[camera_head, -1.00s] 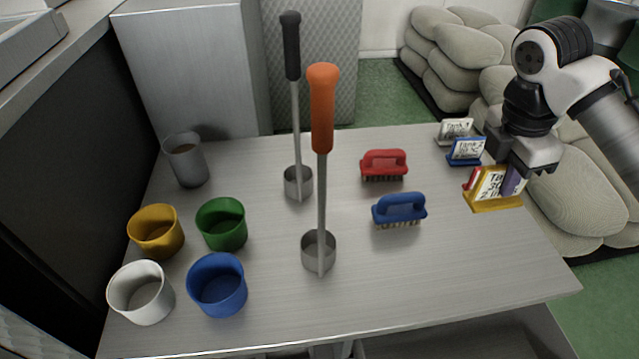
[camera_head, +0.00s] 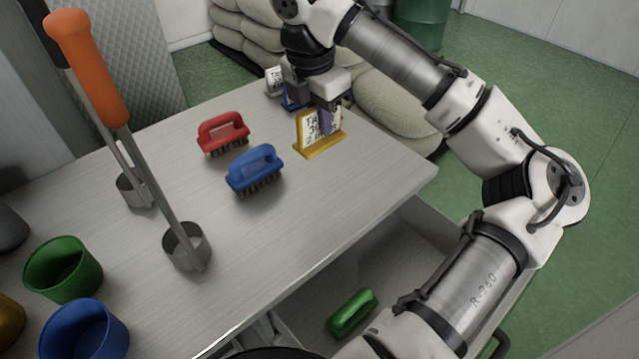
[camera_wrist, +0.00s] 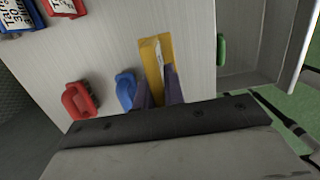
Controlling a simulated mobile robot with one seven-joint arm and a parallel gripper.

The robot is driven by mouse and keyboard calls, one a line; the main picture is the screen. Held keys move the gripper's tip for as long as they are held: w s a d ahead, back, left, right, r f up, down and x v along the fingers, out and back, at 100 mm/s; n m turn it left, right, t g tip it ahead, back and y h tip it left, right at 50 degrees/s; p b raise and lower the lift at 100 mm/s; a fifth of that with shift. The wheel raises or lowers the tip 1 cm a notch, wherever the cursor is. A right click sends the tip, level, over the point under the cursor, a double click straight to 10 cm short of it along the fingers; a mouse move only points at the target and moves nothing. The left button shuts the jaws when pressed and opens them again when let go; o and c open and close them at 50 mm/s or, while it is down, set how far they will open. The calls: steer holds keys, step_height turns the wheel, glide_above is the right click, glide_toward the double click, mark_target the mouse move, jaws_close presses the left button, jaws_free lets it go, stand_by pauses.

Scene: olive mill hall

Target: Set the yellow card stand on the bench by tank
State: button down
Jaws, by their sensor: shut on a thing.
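The yellow card stand (camera_head: 318,147), with a white lettered card, is upright at the bench's far right edge in the head view. My gripper (camera_head: 331,118) is shut on it from above, its purple fingers on either side of the card. In the wrist view the yellow stand (camera_wrist: 151,62) shows between the fingertips (camera_wrist: 158,92). I cannot tell whether its base touches the bench (camera_head: 345,190). A red card stand (camera_wrist: 64,8) shows in the wrist view. I cannot make out a tank for certain.
Red (camera_head: 222,134) and blue (camera_head: 254,170) brushes lie left of the stand. Two tall-handled ladles, orange (camera_head: 88,65) and dark, stand further left, near green (camera_head: 62,270) and blue (camera_head: 85,335) cups. An open drawer (camera_head: 400,255) below holds a green brush (camera_head: 352,312). The bench's right front is clear.

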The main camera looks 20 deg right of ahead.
step_height(320, 180, down, 13)
steer(key=b, duration=1.2)
steer(key=shift+r, duration=0.15)
steer(key=c, duration=1.5)
jaws_free()
steer(key=r, duration=0.4)
steer(key=a+r+p, duration=0.1)
steer(key=r, duration=0.7)
steer(key=shift+s+a+p, duration=0.3)
steer(key=shift+a, duration=0.05)
